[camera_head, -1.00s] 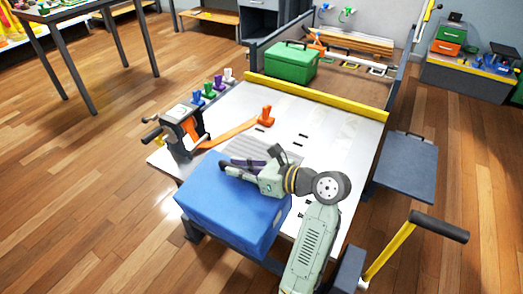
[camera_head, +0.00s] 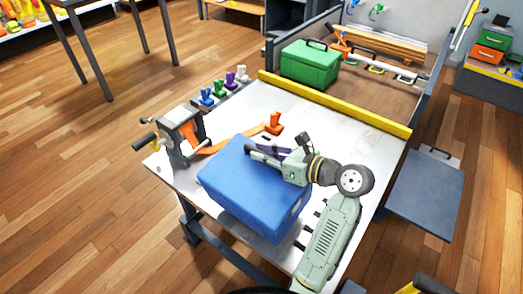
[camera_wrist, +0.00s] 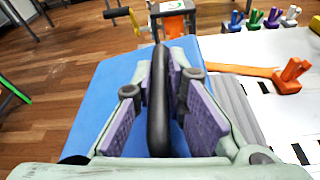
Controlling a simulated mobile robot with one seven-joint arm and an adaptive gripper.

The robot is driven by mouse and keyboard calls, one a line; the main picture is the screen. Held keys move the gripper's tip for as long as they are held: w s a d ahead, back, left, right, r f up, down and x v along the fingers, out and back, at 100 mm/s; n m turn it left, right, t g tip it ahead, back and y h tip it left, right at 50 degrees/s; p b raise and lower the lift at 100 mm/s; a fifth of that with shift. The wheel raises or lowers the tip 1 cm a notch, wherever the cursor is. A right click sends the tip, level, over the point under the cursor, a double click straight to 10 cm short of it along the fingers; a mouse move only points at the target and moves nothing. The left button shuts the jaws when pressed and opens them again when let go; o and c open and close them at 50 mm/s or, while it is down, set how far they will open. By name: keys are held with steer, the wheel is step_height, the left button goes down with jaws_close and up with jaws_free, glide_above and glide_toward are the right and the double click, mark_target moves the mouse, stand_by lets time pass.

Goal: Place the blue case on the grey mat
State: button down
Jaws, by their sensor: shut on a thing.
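The blue case (camera_head: 240,185) is over the front left part of the white table (camera_head: 345,150), largely covering where the grey mat is. My gripper (camera_head: 268,150) is above the case's top. In the wrist view the purple pads of my gripper (camera_wrist: 160,110) are on both sides of the case's black handle (camera_wrist: 159,90), shut on it. The blue case (camera_wrist: 100,85) fills the middle left there. A ribbed strip of the grey mat (camera_wrist: 235,105) shows just right of the case. I cannot tell whether the case's underside touches the mat.
A winch-like device (camera_head: 183,135) stands at the table's left edge, its orange strap (camera_head: 235,138) running to an orange hook (camera_head: 274,124) behind the case. Several coloured clips (camera_head: 220,88) line the back left. A yellow bar (camera_head: 335,104) and green box (camera_head: 310,65) are behind.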

steer(key=w+f+p, duration=0.1)
steer(key=w+f, duration=0.1)
steer(key=w, duration=0.5)
steer(key=w+f+p, duration=0.1)
steer(key=w+f, duration=0.2)
steer(key=w, duration=0.5)
steer(key=shift+d, duration=0.3)
steer(key=c, duration=1.8)
jaws_free()
steer(key=shift+f, duration=0.25)
steer(key=shift+c, duration=0.2)
steer(key=shift+o, duration=1.2)
steer(key=shift+a+r, duration=0.1)
steer(key=shift+r, duration=0.15)
steer(key=b+v, duration=0.1)
steer(key=v, duration=1.1)
steer(key=shift+b, duration=0.4)
steer(key=shift+w+r, duration=0.1)
steer(key=shift+r, duration=0.05)
